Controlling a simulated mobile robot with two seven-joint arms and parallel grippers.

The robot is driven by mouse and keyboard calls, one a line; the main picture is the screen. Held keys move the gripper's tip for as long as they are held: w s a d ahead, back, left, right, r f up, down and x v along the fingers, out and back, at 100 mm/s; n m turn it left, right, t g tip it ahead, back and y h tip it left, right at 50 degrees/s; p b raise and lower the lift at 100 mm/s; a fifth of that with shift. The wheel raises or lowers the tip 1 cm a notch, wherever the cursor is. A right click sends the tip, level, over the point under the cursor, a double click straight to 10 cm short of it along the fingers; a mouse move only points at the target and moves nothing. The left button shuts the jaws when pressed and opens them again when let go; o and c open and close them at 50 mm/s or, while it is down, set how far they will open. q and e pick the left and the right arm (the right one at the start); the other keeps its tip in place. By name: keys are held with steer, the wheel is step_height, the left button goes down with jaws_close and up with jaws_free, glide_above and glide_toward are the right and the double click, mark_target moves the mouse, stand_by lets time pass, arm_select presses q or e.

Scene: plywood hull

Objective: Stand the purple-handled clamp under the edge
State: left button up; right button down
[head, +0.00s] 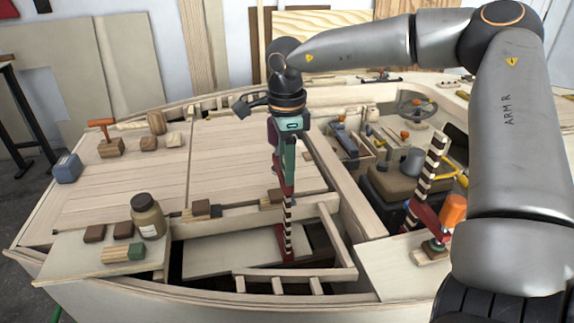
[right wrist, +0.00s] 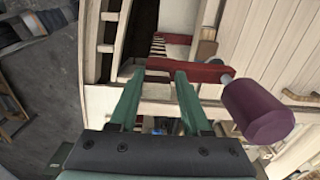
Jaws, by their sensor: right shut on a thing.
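My right gripper (head: 286,178) comes down over the open bay in the hull deck and is shut on the purple-handled clamp (head: 288,228). The clamp hangs about upright, its striped bar reaching down into the bay with a red foot (head: 286,255) at the bottom. Whether the foot touches anything I cannot tell. In the right wrist view, the green fingers of the right gripper (right wrist: 160,78) are at the clamp's red arm (right wrist: 190,69), and the purple handle (right wrist: 258,112) sticks out to the right. My left gripper is not in view.
A light wooden frame (head: 296,273) crosses the bay's front. A brown jar (head: 147,217) and small blocks stand on the left ledge. An orange-handled clamp (head: 453,210) stands at the right. A tray of tools (head: 355,150) lies behind. The left deck (head: 110,190) has free room.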

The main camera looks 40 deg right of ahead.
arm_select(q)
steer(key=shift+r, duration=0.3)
arm_select(e)
steer(key=shift+w+d, duration=0.25)
steer(key=shift+w, duration=0.2)
steer(key=shift+w+d, duration=0.2)
steer(key=shift+w, duration=0.25)
steer(key=shift+r, duration=0.1)
steer(key=c, duration=0.5)
jaws_free()
steer(key=shift+c, duration=0.2)
steer(key=shift+o, duration=1.3)
steer(key=shift+s, duration=0.1)
arm_select(q)
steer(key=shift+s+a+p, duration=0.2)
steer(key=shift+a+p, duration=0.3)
steer(key=shift+p, duration=0.25)
arm_select(e)
step_height(320, 180, up, 12)
steer(key=shift+r, duration=0.25)
